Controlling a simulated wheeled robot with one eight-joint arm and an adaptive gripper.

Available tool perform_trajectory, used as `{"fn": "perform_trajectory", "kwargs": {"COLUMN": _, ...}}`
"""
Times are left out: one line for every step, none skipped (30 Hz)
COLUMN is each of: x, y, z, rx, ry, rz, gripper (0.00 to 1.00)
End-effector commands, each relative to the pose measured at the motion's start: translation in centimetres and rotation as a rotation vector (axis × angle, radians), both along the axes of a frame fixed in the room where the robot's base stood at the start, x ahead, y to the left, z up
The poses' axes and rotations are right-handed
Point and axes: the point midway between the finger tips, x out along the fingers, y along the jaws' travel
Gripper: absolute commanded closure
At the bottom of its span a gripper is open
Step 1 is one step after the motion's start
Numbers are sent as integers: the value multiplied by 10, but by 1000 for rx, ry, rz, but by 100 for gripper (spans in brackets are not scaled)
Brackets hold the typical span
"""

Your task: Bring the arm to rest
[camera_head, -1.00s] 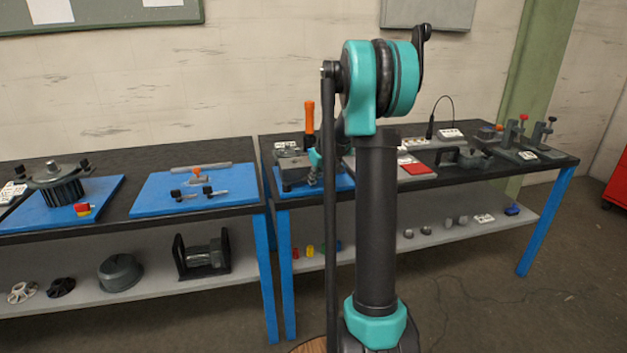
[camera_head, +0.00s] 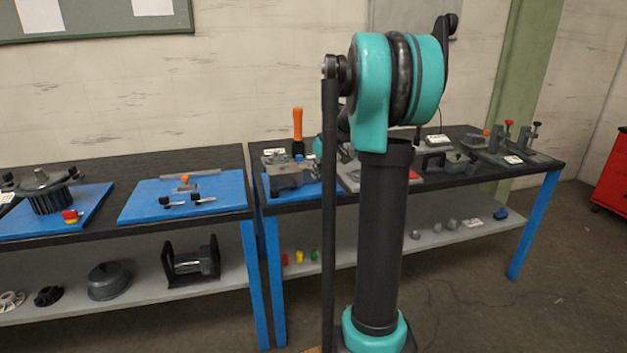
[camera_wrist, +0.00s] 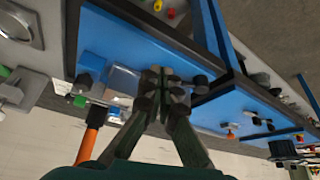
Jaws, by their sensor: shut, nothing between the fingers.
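My arm (camera_head: 383,230) stands upright in front of the benches in the head view, with its teal elbow (camera_head: 372,95) at the top. The forearm reaches away behind it, so my gripper is mostly hidden there. In the wrist view my gripper (camera_wrist: 163,78) is shut, its fingertips together with nothing between them. Behind the fingertips lie a blue mat and a pale grey fixture, which looks apart from them, though the gap is hard to judge.
An orange-handled tool (camera_head: 298,125) stands on the right bench beside a grey vise-like block (camera_head: 285,175); its handle also shows in the wrist view (camera_wrist: 93,125). Clamps (camera_head: 508,138) stand at the right end. The left bench carries blue mats (camera_head: 140,205) with parts.

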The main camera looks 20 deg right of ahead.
Motion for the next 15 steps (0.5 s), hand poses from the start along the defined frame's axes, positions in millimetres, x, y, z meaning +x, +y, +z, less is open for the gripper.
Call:
{"fn": "perform_trajectory", "kwargs": {"x": -1, "y": -1, "z": 2, "rx": 0, "ry": 0, "rz": 0, "gripper": 100}}
{"fn": "perform_trajectory", "kwargs": {"x": -1, "y": -1, "z": 3, "rx": 0, "ry": 0, "rz": 0, "gripper": 100}}
{"fn": "perform_trajectory", "kwargs": {"x": -2, "y": -1, "z": 3, "rx": 0, "ry": 0, "rz": 0, "gripper": 100}}
{"fn": "perform_trajectory", "kwargs": {"x": -2, "y": -1, "z": 3, "rx": 0, "ry": 0, "rz": 0, "gripper": 100}}
{"fn": "perform_trajectory", "kwargs": {"x": -2, "y": -1, "z": 3, "rx": 0, "ry": 0, "rz": 0, "gripper": 100}}
{"fn": "perform_trajectory", "kwargs": {"x": -2, "y": -1, "z": 3, "rx": 0, "ry": 0, "rz": 0, "gripper": 100}}
{"fn": "perform_trajectory", "kwargs": {"x": -2, "y": -1, "z": 3, "rx": 0, "ry": 0, "rz": 0, "gripper": 100}}
{"fn": "perform_trajectory", "kwargs": {"x": -2, "y": -1, "z": 3, "rx": 0, "ry": 0, "rz": 0, "gripper": 100}}
{"fn": "perform_trajectory", "kwargs": {"x": -2, "y": -1, "z": 3, "rx": 0, "ry": 0, "rz": 0, "gripper": 100}}
{"fn": "perform_trajectory", "kwargs": {"x": -2, "y": -1, "z": 3, "rx": 0, "ry": 0, "rz": 0, "gripper": 100}}
{"fn": "perform_trajectory", "kwargs": {"x": -2, "y": -1, "z": 3, "rx": 0, "ry": 0, "rz": 0, "gripper": 100}}
{"fn": "perform_trajectory", "kwargs": {"x": -2, "y": 0, "z": 3, "rx": 0, "ry": 1, "rz": 0, "gripper": 100}}
{"fn": "perform_trajectory", "kwargs": {"x": -4, "y": 0, "z": 2, "rx": 0, "ry": 1, "rz": -2, "gripper": 100}}
{"fn": "perform_trajectory", "kwargs": {"x": -7, "y": 2, "z": 2, "rx": 0, "ry": 3, "rz": -4, "gripper": 100}}
{"fn": "perform_trajectory", "kwargs": {"x": -13, "y": 5, "z": -1, "rx": -1, "ry": 5, "rz": -9, "gripper": 100}}
